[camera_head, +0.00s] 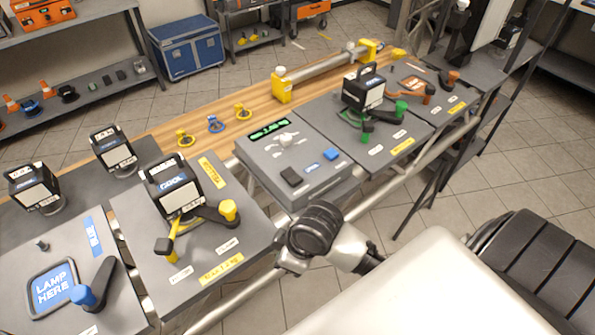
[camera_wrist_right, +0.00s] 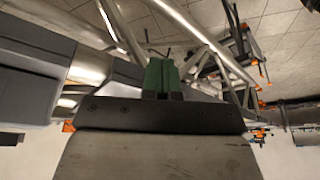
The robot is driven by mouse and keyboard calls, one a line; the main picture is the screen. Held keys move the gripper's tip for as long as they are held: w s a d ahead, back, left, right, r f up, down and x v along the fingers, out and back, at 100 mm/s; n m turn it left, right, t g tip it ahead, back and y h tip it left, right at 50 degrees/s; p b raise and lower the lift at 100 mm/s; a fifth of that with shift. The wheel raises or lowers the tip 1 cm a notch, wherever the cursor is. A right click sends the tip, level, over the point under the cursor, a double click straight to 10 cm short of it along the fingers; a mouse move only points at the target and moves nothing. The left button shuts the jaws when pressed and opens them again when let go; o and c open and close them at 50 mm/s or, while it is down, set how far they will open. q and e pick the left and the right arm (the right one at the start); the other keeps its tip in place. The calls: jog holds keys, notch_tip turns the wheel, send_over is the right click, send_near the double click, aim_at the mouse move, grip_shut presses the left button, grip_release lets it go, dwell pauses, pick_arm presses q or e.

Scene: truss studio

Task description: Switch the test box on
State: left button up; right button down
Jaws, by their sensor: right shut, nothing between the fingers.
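The grey test box (camera_head: 262,160) stands near the middle of the head view. Its small display (camera_head: 270,129) shows green characters. A pale knob (camera_head: 285,139) sits on its top, with a black switch or button (camera_head: 291,177) and a blue button (camera_head: 331,154) nearer its front edge. My right arm's wrist is just in front of the box in the head view, with its fingers not clearly shown there. In the right wrist view my right gripper (camera_wrist_right: 160,78) shows as green fingertips close together, empty. The contact between fingers and box cannot be told. My left gripper is out of view.
Left of the box is a grey panel with a black lamp (camera_head: 172,185) and yellow-capped levers. Right of it is another lamp (camera_head: 364,90) with green-capped levers. A lamp-here plate (camera_head: 52,288) lies at lower left. A metal truss rail (camera_head: 240,298) runs along the front.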

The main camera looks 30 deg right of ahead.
jog(key=w+r+n, duration=0.2)
jog(key=w, duration=0.1)
jog(key=w+r+n, duration=0.1)
jog(key=r+n, duration=0.1)
jog(key=shift+w+d+r+g, duration=0.1)
jog(key=shift+w+d+g, duration=0.2)
jog(key=shift+d+g, duration=0.1)
notch_tip(320, 180, up, 11)
jog(key=n+g, duration=0.2)
jog(key=n, duration=0.3)
send_over(293, 184)
jog(key=a, duration=0.1)
jog(key=shift+s+a+f, duration=0.15)
jog(key=shift+a+f, duration=0.05)
jog(key=d+r+n, duration=0.2)
jog(key=d+r, duration=0.3)
jog(key=r, duration=0.3)
jog(key=shift+w+r+g, duration=0.2)
jog(key=shift+w+g, duration=0.05)
jog(key=shift+g, duration=0.05)
jog(key=shift+f, duration=0.15)
jog(key=p+x, duration=0.2)
jog(key=x, duration=1)
jog(key=shift+d+f, duration=0.1)
jog(key=shift+f, duration=0.8)
